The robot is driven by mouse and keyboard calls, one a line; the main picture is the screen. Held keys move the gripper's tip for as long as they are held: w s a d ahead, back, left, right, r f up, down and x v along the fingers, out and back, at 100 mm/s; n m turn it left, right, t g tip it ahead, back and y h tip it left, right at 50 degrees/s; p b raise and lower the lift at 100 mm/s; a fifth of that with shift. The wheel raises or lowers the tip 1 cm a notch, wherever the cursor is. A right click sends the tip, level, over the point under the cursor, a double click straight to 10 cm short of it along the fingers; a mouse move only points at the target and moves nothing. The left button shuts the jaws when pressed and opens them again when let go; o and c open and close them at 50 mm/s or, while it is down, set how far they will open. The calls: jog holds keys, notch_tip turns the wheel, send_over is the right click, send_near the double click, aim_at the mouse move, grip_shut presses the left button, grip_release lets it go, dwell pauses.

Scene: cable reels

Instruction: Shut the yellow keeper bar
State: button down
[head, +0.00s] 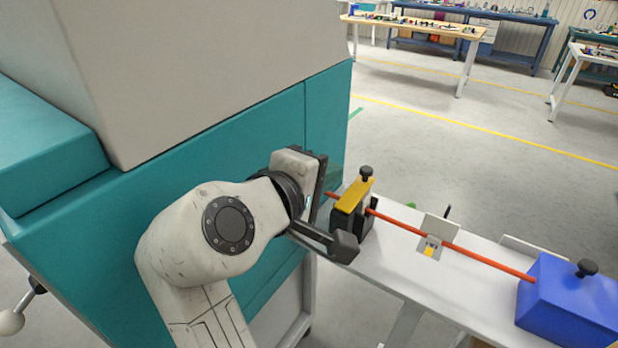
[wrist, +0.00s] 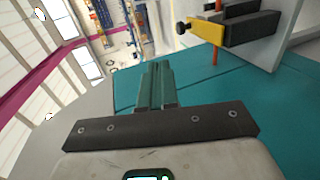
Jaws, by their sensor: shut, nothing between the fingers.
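In the wrist view the bar (wrist: 207,33) is at upper right, beside the dark block (wrist: 250,28). I cannot tell whether it is fully seated. An orange cable (head: 400,224) runs through the block. My gripper (wrist: 157,70) is shut and empty, apart from the bar.
The large teal and grey cabinet (head: 225,125) stands close behind my arm. Along the bench (head: 405,265) the cable passes a small grey bracket (head: 438,230) and reaches a blue block (head: 570,305) with a black knob. Open floor lies beyond; workbenches stand far back.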

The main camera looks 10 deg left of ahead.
jog(key=shift+p+x, duration=0.3)
jog(key=shift+x, duration=1.85)
